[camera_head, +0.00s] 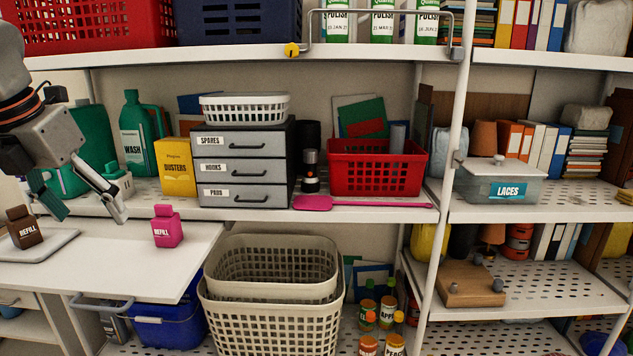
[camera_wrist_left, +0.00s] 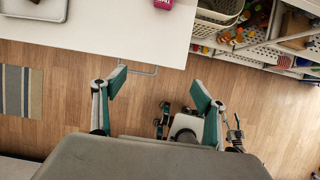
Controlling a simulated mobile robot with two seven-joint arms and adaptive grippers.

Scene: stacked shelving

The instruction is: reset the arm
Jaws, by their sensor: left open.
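My left arm (camera_head: 45,135) comes in from the left in the head view. Its left gripper (camera_head: 90,212) is open and empty, with its two fingers spread apart. In this view it shows above the white table, between the brown refill bottle (camera_head: 22,228) and the pink refill bottle (camera_head: 167,226). In the left wrist view the open gripper (camera_wrist_left: 159,88) has nothing between its fingers, and wood floor shows below it. The pink bottle (camera_wrist_left: 163,4) shows at the top edge there, apart from the fingers. My right gripper is not in view.
The white table (camera_head: 120,265) has a pale tray (camera_head: 60,243) at left. Behind it stand shelves with a yellow dusters box (camera_head: 175,168), grey drawers (camera_head: 243,168), a red basket (camera_head: 377,170) and a pink flat tool (camera_head: 360,204). Cream baskets (camera_head: 272,320) stand below.

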